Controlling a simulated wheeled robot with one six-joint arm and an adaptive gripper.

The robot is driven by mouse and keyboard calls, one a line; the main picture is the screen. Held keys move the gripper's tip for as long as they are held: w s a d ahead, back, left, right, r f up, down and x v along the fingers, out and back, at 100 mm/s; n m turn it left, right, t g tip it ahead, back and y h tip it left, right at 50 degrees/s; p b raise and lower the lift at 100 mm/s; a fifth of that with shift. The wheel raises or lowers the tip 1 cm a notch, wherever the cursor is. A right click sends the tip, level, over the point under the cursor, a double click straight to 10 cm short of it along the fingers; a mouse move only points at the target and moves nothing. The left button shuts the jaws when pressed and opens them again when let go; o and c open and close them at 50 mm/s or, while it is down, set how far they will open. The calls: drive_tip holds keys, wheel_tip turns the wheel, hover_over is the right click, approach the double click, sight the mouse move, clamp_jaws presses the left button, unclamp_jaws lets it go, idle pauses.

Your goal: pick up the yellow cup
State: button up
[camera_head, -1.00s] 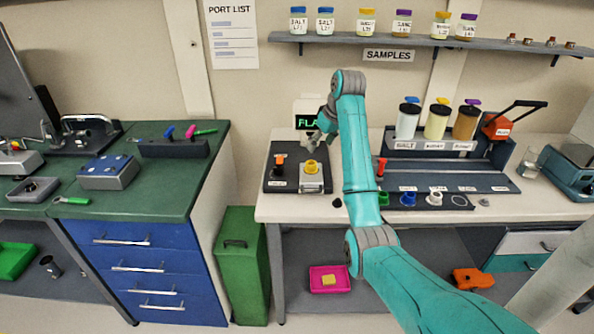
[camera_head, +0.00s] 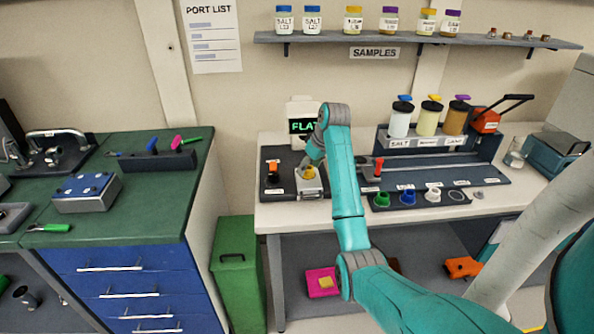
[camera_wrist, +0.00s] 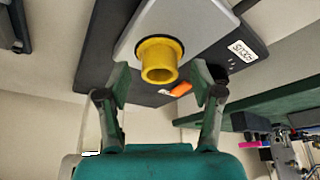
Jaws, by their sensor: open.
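The yellow cup (camera_head: 309,173) stands in a light grey holder block (camera_head: 312,188) on a dark plate at the left end of the white bench. In the wrist view the yellow cup (camera_wrist: 158,62) shows its round rim and hollow middle, seated in the grey block (camera_wrist: 203,14). My gripper (camera_wrist: 160,88) is open, with one green-tipped finger on each side of the cup's near end. I cannot tell whether either finger touches it. In the head view my gripper (camera_head: 308,160) is small and partly hides the cup.
An orange-topped black knob (camera_head: 273,172) stands left of the cup on the same dark plate. A red-topped post (camera_head: 378,167) and green, blue and white cups (camera_head: 408,197) stand to the right.

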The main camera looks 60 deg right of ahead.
drive_tip(key=shift+w+d+f, duration=0.1)
drive_tip(key=shift+f, duration=0.3)
clamp_jaws()
drive_tip(key=shift+r, duration=0.1)
